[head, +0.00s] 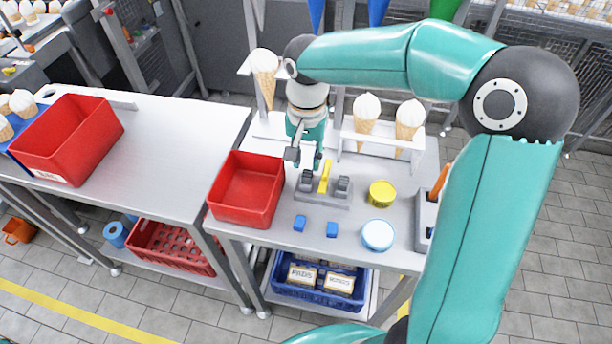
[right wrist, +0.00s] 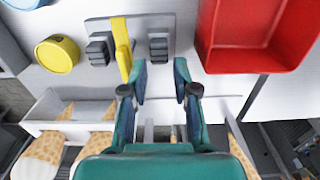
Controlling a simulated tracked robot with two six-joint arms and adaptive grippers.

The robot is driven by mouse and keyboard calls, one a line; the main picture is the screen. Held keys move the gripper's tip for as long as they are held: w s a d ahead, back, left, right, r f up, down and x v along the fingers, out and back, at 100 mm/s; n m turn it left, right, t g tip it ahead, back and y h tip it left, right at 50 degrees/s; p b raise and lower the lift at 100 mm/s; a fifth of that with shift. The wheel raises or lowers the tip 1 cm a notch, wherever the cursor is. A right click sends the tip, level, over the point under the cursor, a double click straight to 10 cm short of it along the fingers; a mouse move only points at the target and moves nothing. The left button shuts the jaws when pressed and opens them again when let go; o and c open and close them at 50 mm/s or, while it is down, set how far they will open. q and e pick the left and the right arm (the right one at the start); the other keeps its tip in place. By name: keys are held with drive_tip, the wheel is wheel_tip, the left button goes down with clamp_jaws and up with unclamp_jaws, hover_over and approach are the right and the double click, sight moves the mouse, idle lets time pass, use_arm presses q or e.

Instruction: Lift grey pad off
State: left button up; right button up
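A grey holder (head: 322,198) stands on the small table, with one dark grey pad (head: 306,181) on its left and another grey pad (head: 343,186) on its right. A yellow upright piece (head: 325,176) stands between them. My right gripper (head: 305,160) points down just behind and above the left pad. In the right wrist view its open, empty fingers (right wrist: 160,76) line up with that same ridged pad (right wrist: 158,48), apparently apart from it. The other pad (right wrist: 98,50) lies beyond the yellow piece (right wrist: 121,48). My left gripper is not in view.
A red bin (head: 246,188) stands close left of the holder. Two blue blocks (head: 300,223) (head: 332,229), a yellow tin (head: 382,193) and a light blue round tub (head: 378,235) stand in front and right. A white rack (head: 380,140) with cones is behind.

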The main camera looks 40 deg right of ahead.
wheel_tip(320, 180, down, 5)
drive_tip(key=shift+r+p, duration=0.2)
drive_tip(key=shift+p, duration=0.1)
drive_tip(key=c, duration=0.5)
drive_tip(key=shift+r, duration=0.2)
wheel_tip(320, 180, up, 20)
drive_tip(key=f, duration=0.1)
wheel_tip(320, 180, up, 6)
drive_tip(key=p, duration=0.6)
hover_over(307, 174)
drive_tip(key=shift+f, duration=0.15)
